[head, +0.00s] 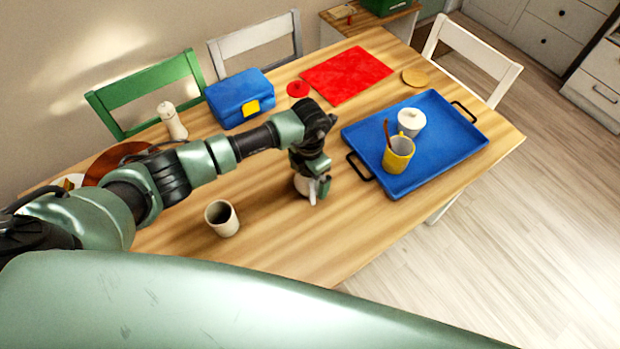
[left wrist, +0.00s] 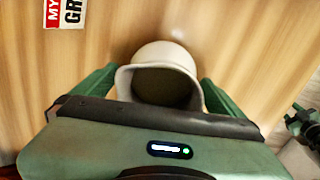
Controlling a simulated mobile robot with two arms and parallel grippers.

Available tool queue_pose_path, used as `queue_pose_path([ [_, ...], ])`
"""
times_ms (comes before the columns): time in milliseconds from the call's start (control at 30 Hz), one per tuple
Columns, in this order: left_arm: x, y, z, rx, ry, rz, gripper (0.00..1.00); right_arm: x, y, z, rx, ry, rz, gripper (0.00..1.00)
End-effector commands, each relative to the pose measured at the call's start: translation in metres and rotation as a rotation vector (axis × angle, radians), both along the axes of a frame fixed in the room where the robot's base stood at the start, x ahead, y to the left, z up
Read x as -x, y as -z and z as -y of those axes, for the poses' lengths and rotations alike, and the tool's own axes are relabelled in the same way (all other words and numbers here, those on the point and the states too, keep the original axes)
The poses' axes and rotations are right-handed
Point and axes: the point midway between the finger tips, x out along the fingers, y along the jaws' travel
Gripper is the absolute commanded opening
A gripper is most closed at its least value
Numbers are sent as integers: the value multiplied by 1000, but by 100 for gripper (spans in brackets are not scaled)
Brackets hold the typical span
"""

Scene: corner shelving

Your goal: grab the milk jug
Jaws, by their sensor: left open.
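The milk jug (head: 301,186) is a small off-white vessel on the wooden table, partly hidden behind my left gripper in the head view. In the left wrist view the jug (left wrist: 165,58) shows its wide open mouth and dark inside. My left gripper (head: 317,188) is lowered at the jug. In the left wrist view the green fingers of the left gripper (left wrist: 158,80) are apart, one on each side of the jug. I cannot tell whether either finger touches it.
A blue tray (head: 455,150) with a yellow mug (head: 398,158) and a white lidded pot (head: 411,124) lies to the right. A pale cup (head: 222,218) stands to the left. A blue box (head: 232,97) and a red mat (head: 347,75) lie behind. A printed card (left wrist: 65,13) lies near the jug.

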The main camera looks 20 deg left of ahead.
Motion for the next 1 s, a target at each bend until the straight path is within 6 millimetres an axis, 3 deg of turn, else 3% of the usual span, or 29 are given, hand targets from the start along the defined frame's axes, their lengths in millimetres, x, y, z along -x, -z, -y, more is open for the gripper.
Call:
queue_pose_path([
  [167,0,0,0,0,0,0,100,-3,0,0,0,0,4,38],
  [500,0,0,0,0,0,0,11,-4,0,0,0,0,6,38],
  [1000,-1,-7,1,2,0,2,11,-4,1,0,0,0,6,38],
])
